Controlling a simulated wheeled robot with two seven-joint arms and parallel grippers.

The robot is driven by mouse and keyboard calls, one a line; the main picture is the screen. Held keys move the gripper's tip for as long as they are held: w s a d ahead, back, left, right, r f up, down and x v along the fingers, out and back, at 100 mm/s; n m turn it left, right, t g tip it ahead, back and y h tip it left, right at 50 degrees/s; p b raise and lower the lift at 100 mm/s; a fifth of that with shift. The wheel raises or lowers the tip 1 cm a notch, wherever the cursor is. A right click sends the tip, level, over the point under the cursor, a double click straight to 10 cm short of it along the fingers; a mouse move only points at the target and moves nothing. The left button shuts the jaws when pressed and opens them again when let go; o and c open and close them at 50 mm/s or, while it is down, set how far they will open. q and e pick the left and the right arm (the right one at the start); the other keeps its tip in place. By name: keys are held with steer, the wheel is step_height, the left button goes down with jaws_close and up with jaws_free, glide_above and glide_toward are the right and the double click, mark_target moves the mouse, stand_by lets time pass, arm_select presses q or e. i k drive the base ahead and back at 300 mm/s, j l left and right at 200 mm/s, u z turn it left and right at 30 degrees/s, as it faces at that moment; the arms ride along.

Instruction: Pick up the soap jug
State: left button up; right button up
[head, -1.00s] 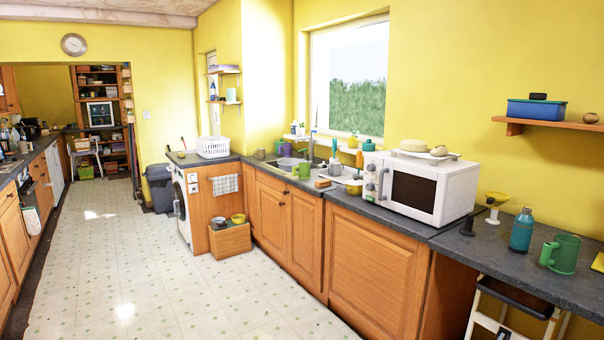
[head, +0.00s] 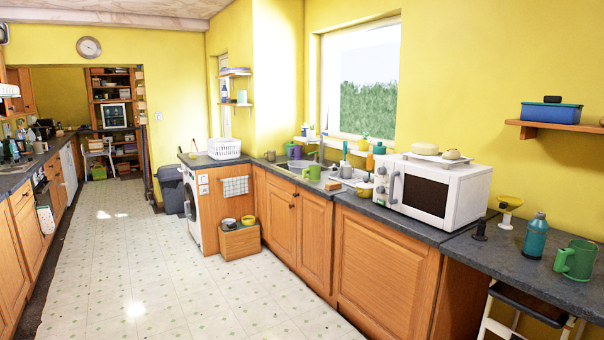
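No item is clearly recognisable as the soap jug. By the sink, a small orange bottle with a teal top (head: 379,149) stands partly hidden behind the microwave. A teal bottle with a narrow neck (head: 535,237) stands upright on the right counter, and a green mug with a handle (head: 576,260) is to its right. A green cup (head: 314,171) is at the sink's front edge. Neither of my grippers is in view, so nothing is seen being held.
A white microwave (head: 433,188) stands on the grey counter (head: 410,230), with dishes on top. A white basket (head: 224,149) is on the far counter end. A wooden box (head: 240,241) with bowls sits on the floor. The tiled floor (head: 150,270) is open in the middle.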

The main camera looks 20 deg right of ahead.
mark_target(315, 171)
steer(key=i+l+z, duration=0.3)
steer(key=i, duration=0.35)
steer(key=i+z, duration=0.25)
steer(key=i, duration=0.45)
